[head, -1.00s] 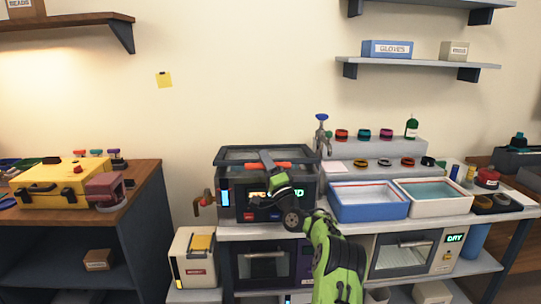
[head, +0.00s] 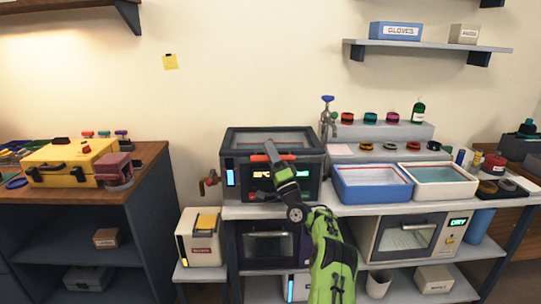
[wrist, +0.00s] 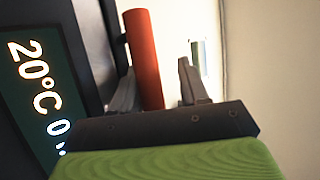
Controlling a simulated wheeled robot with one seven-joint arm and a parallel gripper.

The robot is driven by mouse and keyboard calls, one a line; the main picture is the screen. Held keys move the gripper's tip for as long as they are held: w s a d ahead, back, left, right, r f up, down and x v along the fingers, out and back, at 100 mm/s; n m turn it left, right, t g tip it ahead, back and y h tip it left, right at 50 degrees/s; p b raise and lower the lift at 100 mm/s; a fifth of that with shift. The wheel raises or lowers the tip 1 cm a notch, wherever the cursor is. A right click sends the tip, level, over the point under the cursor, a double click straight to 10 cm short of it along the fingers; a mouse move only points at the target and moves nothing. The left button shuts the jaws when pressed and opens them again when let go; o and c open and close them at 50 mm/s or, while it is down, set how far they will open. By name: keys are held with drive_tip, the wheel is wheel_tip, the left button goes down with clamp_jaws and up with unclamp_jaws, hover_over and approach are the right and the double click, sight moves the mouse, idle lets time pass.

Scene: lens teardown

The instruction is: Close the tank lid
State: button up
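The dark tank (head: 237,187) stands on the bench with lit displays on its front. Its lid (head: 270,138), a dark frame with a pale see-through panel, lies level on the tank top, with no clear gap visible in the head view. A red bar handle (head: 287,157) runs along the lid's front edge. My gripper (head: 269,151) is at this handle, reaching up from the front. In the wrist view my gripper (wrist: 160,85) has its fingers apart, with the red handle (wrist: 143,55) between them, close to the left finger and clear of the right one.
A tap (head: 326,120) stands just right of the tank. A blue tray (head: 372,197) and a white tray (head: 463,192) sit further right. A cream box (head: 201,247) stands lower left.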

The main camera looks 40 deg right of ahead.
drive_tip(key=shift+f+y, duration=0.3)
drive_tip(key=shift+f, duration=0.55)
drive_tip(key=shift+o, duration=0.4)
drive_tip(key=shift+s+f, duration=0.45)
drive_tip(key=shift+f, duration=0.15)
drive_tip(key=shift+s+f, duration=0.4)
drive_tip(key=shift+f, duration=0.2)
drive_tip(key=shift+m+h, duration=0.3)
drive_tip(key=shift+h, duration=0.2)
drive_tip(key=s, duration=0.3)
drive_tip(key=s+f, duration=0.1)
drive_tip(key=shift+s+a, duration=0.15)
drive_tip(key=shift+a, duration=0.15)
drive_tip(key=shift+c, duration=0.4)
drive_tip(key=v, duration=0.8)
drive_tip(key=shift+a, duration=0.25)
